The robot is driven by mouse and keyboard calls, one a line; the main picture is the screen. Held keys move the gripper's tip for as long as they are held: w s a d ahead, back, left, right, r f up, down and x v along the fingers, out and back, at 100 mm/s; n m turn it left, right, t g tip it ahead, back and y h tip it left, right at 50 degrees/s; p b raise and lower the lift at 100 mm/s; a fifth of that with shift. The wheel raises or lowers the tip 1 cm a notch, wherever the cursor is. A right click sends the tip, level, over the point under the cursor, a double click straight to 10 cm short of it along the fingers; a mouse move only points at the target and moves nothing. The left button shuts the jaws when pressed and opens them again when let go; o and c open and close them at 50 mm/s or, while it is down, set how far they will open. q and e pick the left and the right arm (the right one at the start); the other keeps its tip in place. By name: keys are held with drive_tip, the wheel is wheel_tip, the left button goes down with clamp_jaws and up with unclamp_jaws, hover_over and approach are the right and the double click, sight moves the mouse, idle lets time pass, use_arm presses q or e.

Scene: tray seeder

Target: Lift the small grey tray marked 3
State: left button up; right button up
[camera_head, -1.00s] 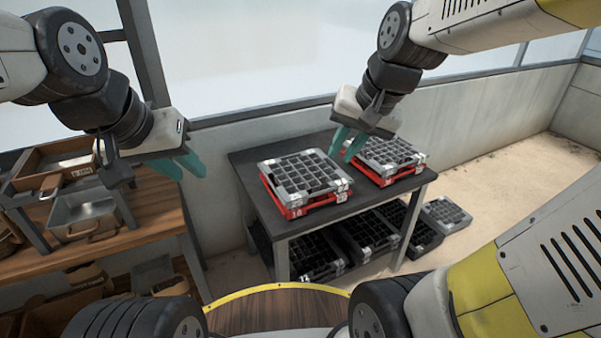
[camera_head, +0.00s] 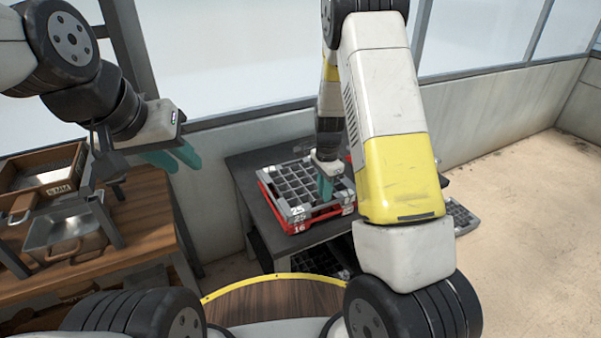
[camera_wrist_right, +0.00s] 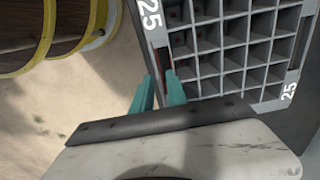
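I cannot make out a tray marked 3. A grey gridded tray (camera_head: 308,210) marked 25 lies on a stack on the dark table, over a red tray (camera_head: 287,222) marked 16. The grey tray (camera_wrist_right: 222,72) fills the upper right of the right wrist view. My right gripper (camera_head: 325,188) points down at the grey tray's right part. In the wrist view its teal fingers (camera_wrist_right: 159,92) are apart at the tray's edge, one outside it, one over the rim; contact is unclear. My left gripper (camera_head: 172,158) is open and empty, left of the table.
The dark table (camera_head: 240,172) has more trays (camera_head: 320,262) on its lower level. My right arm hides its right side. A wooden bench (camera_head: 145,210) at left holds a wooden box (camera_head: 40,182) and a metal pan (camera_head: 62,226). A grey tray (camera_head: 460,215) lies on the floor.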

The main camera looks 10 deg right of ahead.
sight(325, 207)
drive_tip(key=f, duration=0.6)
drive_tip(key=shift+s+d+f, duration=0.15)
drive_tip(key=shift+d+f, duration=0.05)
drive_tip(key=shift+d, duration=0.1)
drive_tip(key=shift+c, duration=0.2)
clamp_jaws()
